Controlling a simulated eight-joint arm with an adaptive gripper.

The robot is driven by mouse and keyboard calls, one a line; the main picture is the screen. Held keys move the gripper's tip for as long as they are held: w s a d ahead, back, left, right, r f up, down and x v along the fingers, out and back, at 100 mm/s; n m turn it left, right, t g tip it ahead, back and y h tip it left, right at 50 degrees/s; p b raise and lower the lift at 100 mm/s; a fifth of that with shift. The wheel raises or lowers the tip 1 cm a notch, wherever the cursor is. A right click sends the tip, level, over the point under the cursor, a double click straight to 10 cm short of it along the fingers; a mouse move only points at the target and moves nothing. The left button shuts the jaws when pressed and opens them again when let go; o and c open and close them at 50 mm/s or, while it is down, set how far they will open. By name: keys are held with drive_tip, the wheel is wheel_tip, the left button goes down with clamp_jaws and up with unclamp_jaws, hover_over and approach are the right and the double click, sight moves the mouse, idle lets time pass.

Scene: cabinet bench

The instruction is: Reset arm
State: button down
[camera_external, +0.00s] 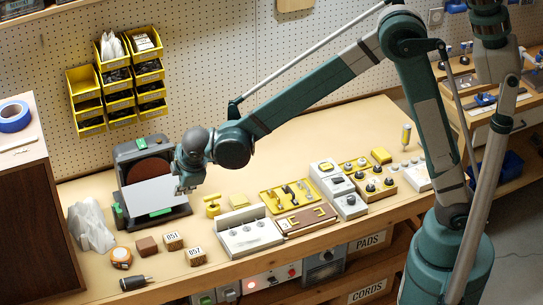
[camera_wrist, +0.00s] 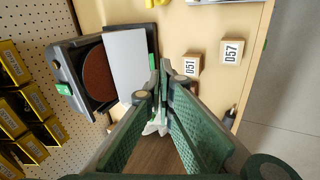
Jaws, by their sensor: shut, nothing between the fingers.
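My arm reaches from the right over the bench (camera_external: 380,115), and my gripper (camera_external: 184,190) hangs at the right side of the dark machine with the brown disc. In the wrist view my gripper (camera_wrist: 160,72) has its green fingers meeting at the tips, shut with nothing held. The machine's light grey plate (camera_external: 160,195) lies behind and left of the fingertips; it also shows in the wrist view (camera_wrist: 125,62). I cannot tell whether the fingertips touch it. The brown disc (camera_wrist: 98,72) is partly covered by the plate.
Two blocks marked 057 (camera_external: 173,241) and 051 (camera_wrist: 190,66) sit near the front edge. Trays and fixtures (camera_external: 290,195) fill the middle. Yellow bins (camera_external: 115,80) hang behind.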

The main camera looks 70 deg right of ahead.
drive_tip(key=s+d+r+m+t+y, duration=0.15)
drive_tip(key=s+d+r, duration=0.35)
drive_tip(key=s, duration=0.5)
drive_tip(key=s+d+r+m, duration=0.2)
drive_tip(key=s+d+r, duration=0.1)
drive_tip(key=s+r, duration=0.55)
drive_tip(key=s+d+f+m+y, duration=0.1)
drive_tip(key=s+m, duration=0.1)
drive_tip(key=s, duration=0.9)
drive_tip(key=s+d+m+t+y, duration=0.1)
drive_tip(key=s+d+m, duration=0.1)
drive_tip(key=s, duration=0.9)
drive_tip(key=shift+s+d+f+b, duration=0.15)
drive_tip(key=shift+s+f+b, duration=0.25)
drive_tip(key=shift+b, duration=0.05)
drive_tip(key=shift+m+t, duration=0.25)
